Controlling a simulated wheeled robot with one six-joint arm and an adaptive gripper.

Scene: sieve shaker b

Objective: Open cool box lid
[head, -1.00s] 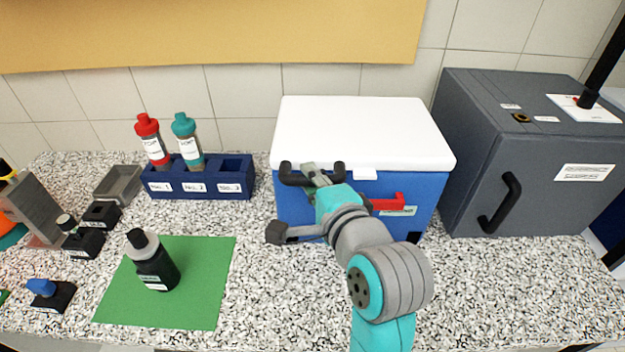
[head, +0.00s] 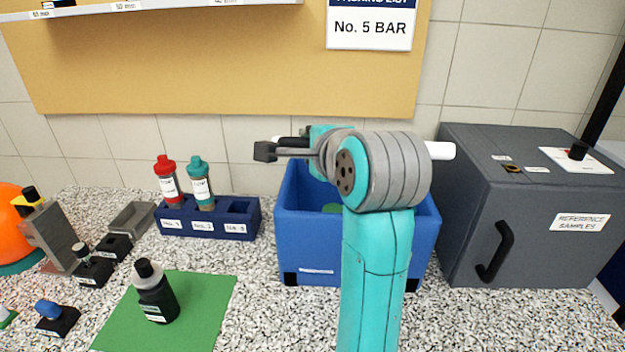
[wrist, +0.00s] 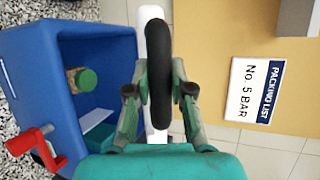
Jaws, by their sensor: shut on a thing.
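The blue cool box (head: 300,235) stands open on the counter. Its white lid (head: 440,150) is raised at the back and seen nearly edge-on, mostly hidden behind my arm. In the wrist view the lid (wrist: 150,14) shows as a white strip behind the black lid handle (wrist: 158,60). My gripper (wrist: 160,92) is shut on this handle, one finger on each side. The wrist view shows the red latch (wrist: 30,140) on the box front. A green-capped jar (wrist: 86,80) is inside the box (wrist: 40,70).
A grey cabinet (head: 470,215) stands close to the right of the box. A blue rack (head: 235,218) with a red-capped and a teal-capped bottle stands to the left. A dark bottle (head: 155,295) is on a green mat (head: 210,300). A board (head: 230,70) is on the wall behind.

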